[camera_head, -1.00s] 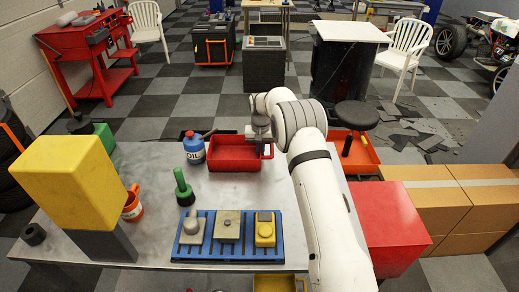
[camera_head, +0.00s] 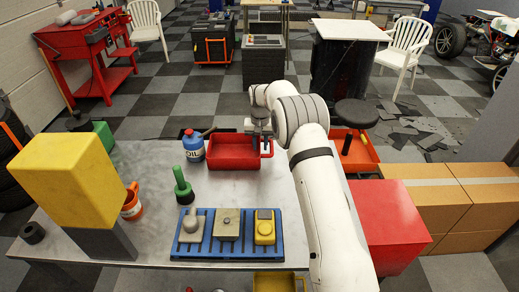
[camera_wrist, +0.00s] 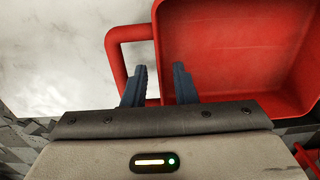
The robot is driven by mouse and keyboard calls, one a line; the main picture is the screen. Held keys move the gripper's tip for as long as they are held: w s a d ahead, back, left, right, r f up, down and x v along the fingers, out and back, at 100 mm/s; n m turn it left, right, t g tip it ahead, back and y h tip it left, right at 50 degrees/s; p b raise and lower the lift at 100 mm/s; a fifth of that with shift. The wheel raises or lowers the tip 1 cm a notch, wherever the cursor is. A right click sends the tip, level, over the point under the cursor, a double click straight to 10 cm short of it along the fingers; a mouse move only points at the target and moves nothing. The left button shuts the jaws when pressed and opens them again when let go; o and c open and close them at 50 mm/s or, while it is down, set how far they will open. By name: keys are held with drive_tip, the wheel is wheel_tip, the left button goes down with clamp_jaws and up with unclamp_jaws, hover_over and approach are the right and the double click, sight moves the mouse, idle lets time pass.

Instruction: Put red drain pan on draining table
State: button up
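The red drain pan (camera_head: 233,153) sits on the metal table (camera_head: 150,180), right of the blue oil bottle. In the wrist view it is a red tray (camera_wrist: 235,50) with a loop handle at its left. My gripper (camera_head: 262,140) is over the pan's right end, by the handle; its fingertips are hard to make out there. In the wrist view my gripper (camera_wrist: 159,80) has its two dark fingers apart, one within the handle loop and one inside the pan, astride the rim. Which surface is the draining table is not clear; a dark stand with a pale top (camera_head: 350,30) stands behind.
The blue oil bottle (camera_head: 193,147) stands close to the pan's left. A green-handled tool (camera_head: 182,187), a blue tray of parts (camera_head: 228,232) and a yellow block (camera_head: 65,180) are nearer. A red box (camera_head: 385,215) and cardboard boxes (camera_head: 480,195) are right.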

wheel_tip(320, 180, up, 10)
drive_tip(key=b, duration=0.1)
drive_tip(key=s+d+r+t, duration=0.1)
drive_tip(key=s+d+r, duration=0.4)
drive_tip(key=s+r, duration=0.3)
drive_tip(key=s+d+r, duration=0.4)
drive_tip(key=s+r, duration=0.2)
drive_tip(key=s, duration=0.3)
drive_tip(key=s+d+f+t, duration=0.1)
drive_tip(key=s+d+f, duration=0.1)
drive_tip(key=s, duration=1.1)
drive_tip(key=s+d+f+t, duration=0.1)
drive_tip(key=s+d, duration=0.3)
drive_tip(key=s, duration=1)
drive_tip(key=shift+s+f, duration=0.25)
drive_tip(key=shift+f, duration=0.35)
